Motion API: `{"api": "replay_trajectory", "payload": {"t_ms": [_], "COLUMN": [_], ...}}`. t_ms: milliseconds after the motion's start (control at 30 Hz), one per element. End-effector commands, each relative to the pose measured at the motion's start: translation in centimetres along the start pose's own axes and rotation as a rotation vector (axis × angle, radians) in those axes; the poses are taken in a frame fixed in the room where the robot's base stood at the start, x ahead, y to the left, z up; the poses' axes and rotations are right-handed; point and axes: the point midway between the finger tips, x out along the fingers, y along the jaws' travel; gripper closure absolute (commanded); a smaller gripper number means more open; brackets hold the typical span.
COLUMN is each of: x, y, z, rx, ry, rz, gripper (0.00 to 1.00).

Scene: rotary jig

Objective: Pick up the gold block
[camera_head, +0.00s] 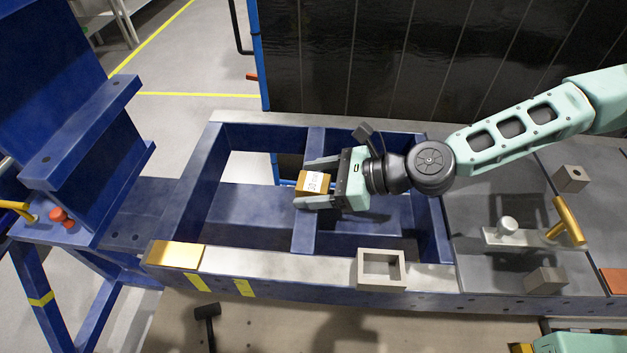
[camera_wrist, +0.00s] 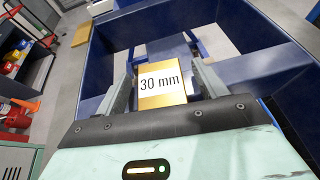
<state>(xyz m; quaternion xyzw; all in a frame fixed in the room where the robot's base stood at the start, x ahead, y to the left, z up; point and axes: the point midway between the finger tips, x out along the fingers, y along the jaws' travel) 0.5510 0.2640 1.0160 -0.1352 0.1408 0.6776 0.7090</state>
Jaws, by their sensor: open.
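The gold block (camera_head: 313,182) has a white label on top and sits over the blue crossbar of the frame. In the wrist view the gold block (camera_wrist: 162,98) shows its label, "30 mm". My gripper (camera_head: 316,182) is open, reaching in from the right with its fingers on either side of the block.
The blue frame (camera_head: 216,163) has open bays beside the crossbar. A flat gold plate (camera_head: 175,254) and a grey hollow square block (camera_head: 381,283) are on its front rail. A fixture with a gold handle (camera_head: 568,220) and grey blocks (camera_head: 571,178) stand at right. A dark panel (camera_head: 400,60) rises behind.

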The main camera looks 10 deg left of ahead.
Motion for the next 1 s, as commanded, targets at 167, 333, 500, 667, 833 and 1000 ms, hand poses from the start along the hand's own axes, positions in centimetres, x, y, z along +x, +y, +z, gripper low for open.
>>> {"api": "replay_trajectory", "payload": {"t_ms": [167,333,500,667,833,1000], "x": [0.1,0.1,0.1,0.1,-0.2,-1.2], "y": [0.0,0.0,0.0,0.0,-0.1,-0.1], "z": [-0.1,-0.1,0.1,0.1,0.8,3.3], "rx": [0.001,0.001,-0.001,-0.001,-0.002,-0.005], "ry": [0.000,0.000,-0.002,-0.002,-0.003,-0.003], "rz": [-0.001,-0.001,-0.001,-0.001,-0.001,-0.003], "gripper": [0.29,0.60,1.00,1.00,1.00,1.00]}}
